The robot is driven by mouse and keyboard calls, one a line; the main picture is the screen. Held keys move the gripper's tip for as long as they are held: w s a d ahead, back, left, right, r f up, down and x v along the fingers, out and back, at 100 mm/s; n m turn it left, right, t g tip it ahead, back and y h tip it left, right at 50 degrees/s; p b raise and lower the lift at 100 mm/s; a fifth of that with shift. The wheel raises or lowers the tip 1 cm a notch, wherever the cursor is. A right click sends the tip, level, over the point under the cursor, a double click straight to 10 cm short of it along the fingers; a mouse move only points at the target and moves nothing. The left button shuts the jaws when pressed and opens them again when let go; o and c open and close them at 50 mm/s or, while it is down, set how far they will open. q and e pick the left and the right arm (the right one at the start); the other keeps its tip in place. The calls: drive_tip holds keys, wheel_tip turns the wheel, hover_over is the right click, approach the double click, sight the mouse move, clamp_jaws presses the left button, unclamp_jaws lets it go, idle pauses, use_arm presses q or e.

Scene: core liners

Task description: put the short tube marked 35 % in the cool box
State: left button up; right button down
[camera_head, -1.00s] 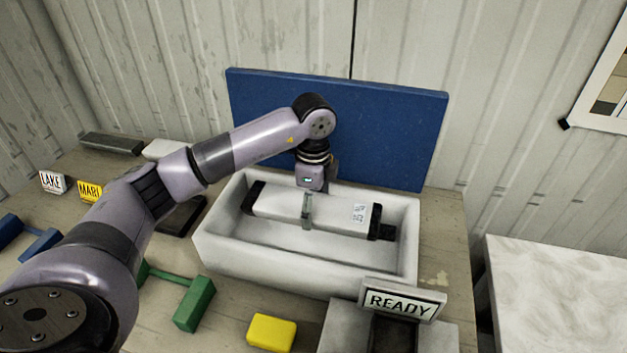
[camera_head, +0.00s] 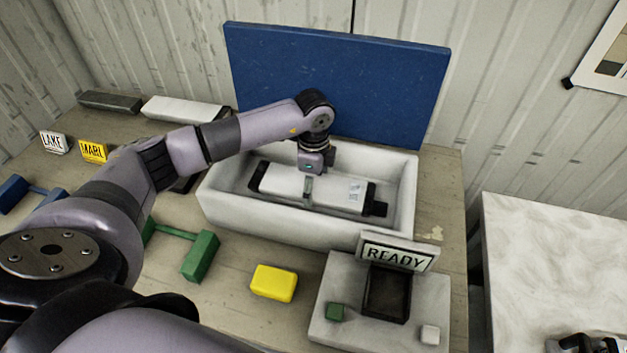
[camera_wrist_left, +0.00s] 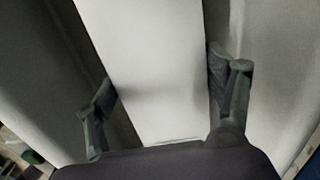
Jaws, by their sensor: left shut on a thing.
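A white tube (camera_head: 330,189) with black end caps lies lengthwise inside the open white cool box (camera_head: 300,232). Small dark print shows near its right end, too small to read surely. My left gripper (camera_head: 308,188) reaches down into the box and is shut around the tube's middle. In the left wrist view the tube (camera_wrist_left: 150,65) runs between the two fingers (camera_wrist_left: 163,105). The tube sits below the rim; I cannot tell whether it touches the floor. A dark mechanical part (camera_head: 590,344) at the bottom right edge may be my right gripper; its jaws cannot be made out.
A blue panel (camera_head: 335,80) stands behind the box. In front are a yellow block (camera_head: 274,283), a green rack (camera_head: 201,255) and a READY stand (camera_head: 397,253). LAKE (camera_head: 54,141) and MARL (camera_head: 94,151) signs stand left. A pale counter (camera_head: 560,250) at right is mostly clear.

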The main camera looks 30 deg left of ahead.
sight(314, 184)
use_arm(q)
drive_tip(key=o, duration=1.9)
drive_tip(key=shift+o, duration=0.2)
drive_tip(key=shift+f, duration=0.1)
drive_tip(key=shift+r, duration=0.6)
wheel_tip(314, 184, up, 11)
drive_tip(key=b, duration=0.3)
